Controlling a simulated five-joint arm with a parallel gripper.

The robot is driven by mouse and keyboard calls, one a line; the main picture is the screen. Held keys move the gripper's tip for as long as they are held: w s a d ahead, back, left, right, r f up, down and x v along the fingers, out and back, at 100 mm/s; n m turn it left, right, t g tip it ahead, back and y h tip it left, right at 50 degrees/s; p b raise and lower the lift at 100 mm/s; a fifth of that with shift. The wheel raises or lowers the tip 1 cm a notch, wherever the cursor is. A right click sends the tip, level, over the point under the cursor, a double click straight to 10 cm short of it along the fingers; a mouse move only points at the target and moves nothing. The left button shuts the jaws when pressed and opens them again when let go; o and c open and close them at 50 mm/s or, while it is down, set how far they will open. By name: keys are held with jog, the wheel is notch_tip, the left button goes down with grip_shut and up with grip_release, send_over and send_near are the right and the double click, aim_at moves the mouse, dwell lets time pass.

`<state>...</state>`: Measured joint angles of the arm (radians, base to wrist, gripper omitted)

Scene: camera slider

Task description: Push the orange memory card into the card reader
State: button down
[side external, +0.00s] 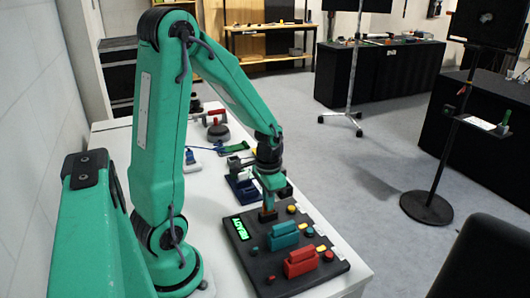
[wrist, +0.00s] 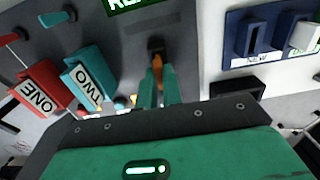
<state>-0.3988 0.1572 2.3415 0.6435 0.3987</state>
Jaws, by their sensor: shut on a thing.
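The card reader is a dark grey console (side external: 262,264) on the white table, with a lit green display (side external: 240,229); the console also fills the upper left of the wrist view (wrist: 110,35). My gripper (side external: 268,196) points down over the console's far part. It is shut on the orange memory card (wrist: 157,66), a narrow strip of which shows between the teal fingers (wrist: 159,88). The card's far end meets a small dark slot block (wrist: 156,46); how deep it sits there I cannot tell. The fingers hide most of the card.
A teal block marked TWO (wrist: 90,82) and a red block marked ONE (wrist: 42,90) stand on the console, with several coloured knobs beside them. A blue holder marked NEW (wrist: 254,38) is on the table beyond the console. Tools (side external: 216,130) lie further back.

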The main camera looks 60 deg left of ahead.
jog(key=shift+f, duration=0.5)
dwell(1.7)
jog(key=c, duration=1.5)
grip_release()
jog(key=shift+r, duration=0.15)
jog(key=shift+r, duration=2.9)
jog(key=s+d+r+t, duration=0.2)
jog(key=d+r, duration=0.2)
jog(key=s+d+r+t, duration=0.1)
jog(key=s+d+r, duration=0.1)
jog(key=d+r, duration=0.2)
jog(key=s+d+r+t, duration=0.2)
jog(key=d+r, duration=0.2)
jog(key=r, duration=0.1)
jog(key=shift+r+t, duration=0.1)
jog(key=shift+t, duration=0.2)
